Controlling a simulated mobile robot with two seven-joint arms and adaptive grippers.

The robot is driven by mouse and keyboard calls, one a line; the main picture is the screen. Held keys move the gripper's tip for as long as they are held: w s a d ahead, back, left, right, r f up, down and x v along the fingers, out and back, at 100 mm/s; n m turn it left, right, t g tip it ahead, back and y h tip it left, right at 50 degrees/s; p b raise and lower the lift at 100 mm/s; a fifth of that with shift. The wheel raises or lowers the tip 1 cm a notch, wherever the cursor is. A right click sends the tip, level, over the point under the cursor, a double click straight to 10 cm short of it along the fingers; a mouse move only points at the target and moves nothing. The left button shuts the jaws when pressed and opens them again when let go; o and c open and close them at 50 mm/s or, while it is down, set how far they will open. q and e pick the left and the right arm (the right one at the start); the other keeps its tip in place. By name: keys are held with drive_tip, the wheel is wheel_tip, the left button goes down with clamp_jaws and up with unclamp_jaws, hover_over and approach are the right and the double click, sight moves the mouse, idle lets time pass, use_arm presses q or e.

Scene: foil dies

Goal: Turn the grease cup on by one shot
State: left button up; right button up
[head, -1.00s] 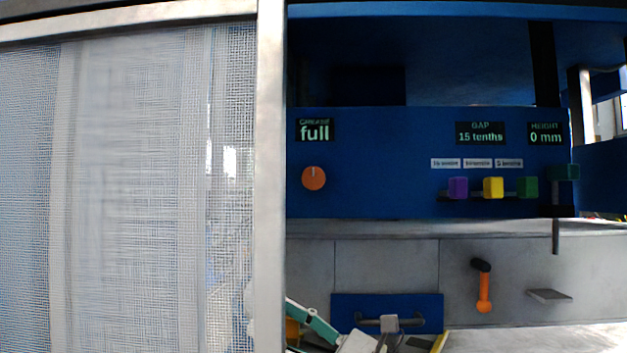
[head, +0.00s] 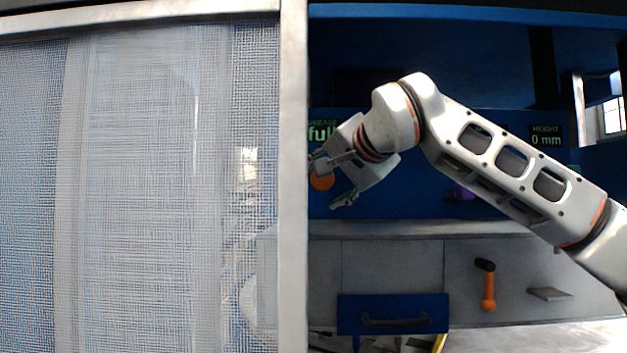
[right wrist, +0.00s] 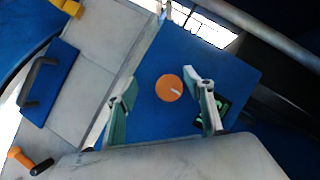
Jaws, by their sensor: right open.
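The grease cup (head: 321,182) is a round orange knob on the blue panel, partly covered by my right gripper in the head view. It shows whole in the right wrist view (right wrist: 169,88), with a pale pointer line on its face. The display above it (head: 322,131) reads "full", its label partly hidden. My right gripper (head: 332,181) is open and empty. In the right wrist view its two fingers (right wrist: 164,107) stand apart, with the knob between and beyond them; I cannot tell that either touches it. My left gripper is not in view.
A mesh screen with a metal frame post (head: 294,200) fills the left side, close to my right gripper. Below are a blue drawer (head: 393,314) and an orange crank handle (head: 488,288).

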drive_tip(key=shift+t+h, duration=0.5)
drive_tip(key=shift+h, duration=0.2)
drive_tip(key=w, duration=0.2)
drive_tip(key=w+r+p, duration=0.1)
drive_tip(key=w, duration=0.1)
drive_tip(key=w+p, duration=0.1)
drive_tip(key=w, duration=0.2)
drive_tip(key=shift+a+r, duration=0.15)
drive_tip(key=shift+a, duration=0.05)
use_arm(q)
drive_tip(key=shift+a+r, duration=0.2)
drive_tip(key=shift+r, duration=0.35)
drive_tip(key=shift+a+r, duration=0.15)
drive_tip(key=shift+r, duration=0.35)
use_arm(e)
drive_tip(key=shift+c, duration=0.3)
drive_tip(key=c, duration=1.1)
